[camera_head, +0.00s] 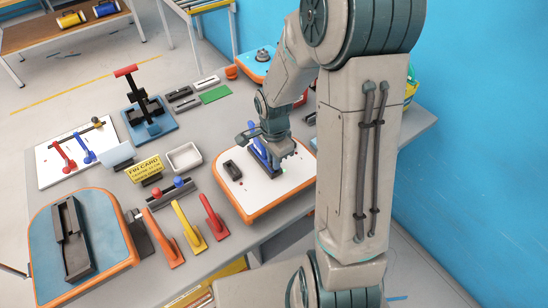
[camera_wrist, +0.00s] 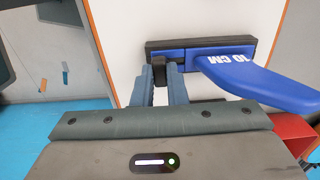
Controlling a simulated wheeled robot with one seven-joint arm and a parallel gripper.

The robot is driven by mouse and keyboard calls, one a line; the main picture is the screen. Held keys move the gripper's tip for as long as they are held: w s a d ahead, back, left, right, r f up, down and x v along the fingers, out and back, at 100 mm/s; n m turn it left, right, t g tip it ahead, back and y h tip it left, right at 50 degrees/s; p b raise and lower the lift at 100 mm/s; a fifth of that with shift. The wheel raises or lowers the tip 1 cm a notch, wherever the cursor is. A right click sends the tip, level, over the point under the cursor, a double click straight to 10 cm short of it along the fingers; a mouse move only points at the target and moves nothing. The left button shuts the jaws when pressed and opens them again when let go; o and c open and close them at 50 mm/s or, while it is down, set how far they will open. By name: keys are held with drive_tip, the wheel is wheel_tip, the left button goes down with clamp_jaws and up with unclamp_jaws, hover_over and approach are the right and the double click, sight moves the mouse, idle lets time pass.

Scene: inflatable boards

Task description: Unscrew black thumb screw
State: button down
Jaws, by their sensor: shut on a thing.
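The black thumb screw (camera_wrist: 168,70) sits between the two fingertips of my gripper (camera_wrist: 160,76) in the wrist view. My gripper is shut on it, at the end of a black fin box (camera_wrist: 158,46). A blue fin (camera_wrist: 255,82) marked "10 CM" has its blue base in the box, beside the screw. In the head view my gripper (camera_head: 280,155) is low over a white, orange-edged board (camera_head: 262,197). The blue fin (camera_head: 257,150) stands there, partly behind the arm. The screw is too small and covered to make out in that view.
A second black fin box (camera_head: 232,170) lies on the same board. Orange, yellow (camera_head: 187,225) and red fins stand at the table's front, beside a blue board (camera_head: 93,280). A white tray (camera_head: 184,157) and a yellow sign (camera_head: 145,170) stand left of the white board.

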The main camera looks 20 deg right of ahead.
drive_tip(key=n, duration=0.3)
drive_tip(key=shift+n, duration=0.4)
drive_tip(key=shift+n, duration=0.9)
drive_tip(key=shift+n+p, duration=0.3)
drive_tip(key=shift+n, duration=0.4)
drive_tip(key=shift+n+p, duration=0.3)
drive_tip(key=shift+n, duration=1.4)
drive_tip(key=shift+n+p, duration=0.4)
drive_tip(key=shift+n, duration=1.3)
